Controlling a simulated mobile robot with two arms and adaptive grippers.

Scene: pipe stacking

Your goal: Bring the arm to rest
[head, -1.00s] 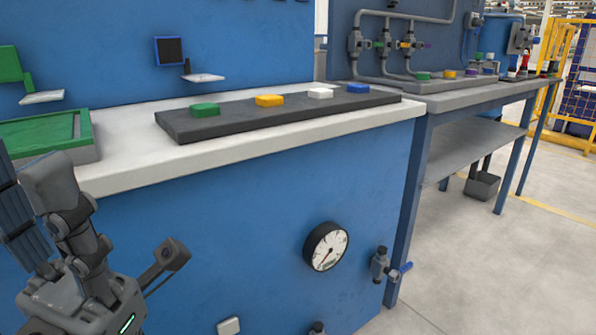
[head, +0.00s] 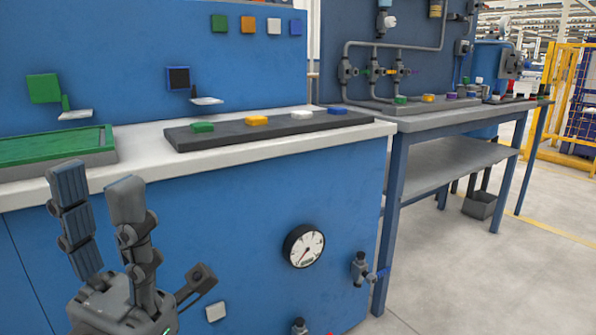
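My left gripper (head: 98,180) stands at the lower left of the head view, in front of the blue cabinet. Its fingers point up and are apart, with nothing between them. The fingertips reach about the height of the white worktop's front edge, next to the green tray (head: 60,147). My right gripper does not show in this view.
A dark board (head: 270,130) with green, yellow, white and blue blocks lies on the white worktop (head: 150,137). A gauge (head: 303,246) and a valve (head: 362,268) stick out of the cabinet front (head: 250,220).

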